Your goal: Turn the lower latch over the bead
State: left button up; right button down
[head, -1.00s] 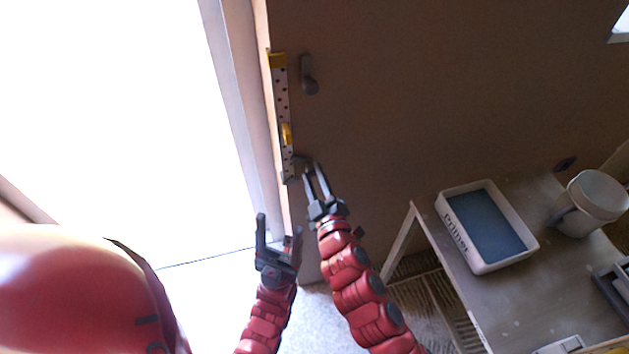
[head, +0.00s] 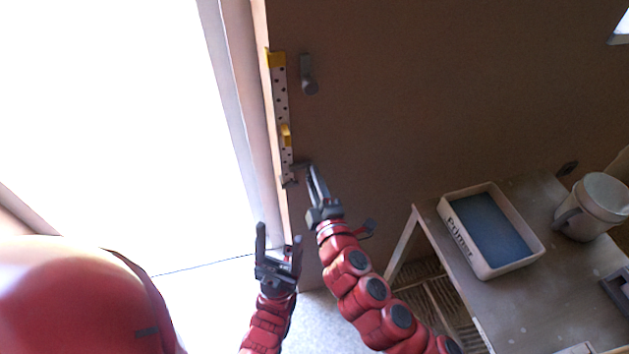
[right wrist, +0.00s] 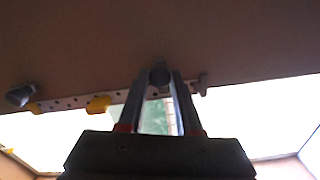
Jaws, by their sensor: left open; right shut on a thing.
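The bead (head: 281,105) is a pale perforated strip standing along the wall's left edge, with yellow pieces at its top and lower middle. The lower latch (head: 299,165) is a small dark bar near the bead's bottom end, reaching sideways toward the bead; whether it lies over it is hard to tell. My right gripper (head: 312,172) is shut on its round knob, which shows between the fingertips in the right wrist view (right wrist: 159,75). The upper latch (head: 308,75) hangs upright beside the bead, clear of it. My left gripper (head: 278,246) is open and empty, below the bead.
A table (head: 520,285) at the right holds a Primer tray (head: 492,257) and a white bucket (head: 592,210). A bright opening (head: 110,110) lies left of the wall edge. The brown wall (head: 430,90) right of the latches is clear.

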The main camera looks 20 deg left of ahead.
jog(key=shift+f, duration=0.1)
jog(key=c, duration=0.6)
grip_release()
jog(key=shift+p+v, duration=2.05)
jog(key=shift+v, duration=6.7)
jog(key=shift+w, duration=0.1)
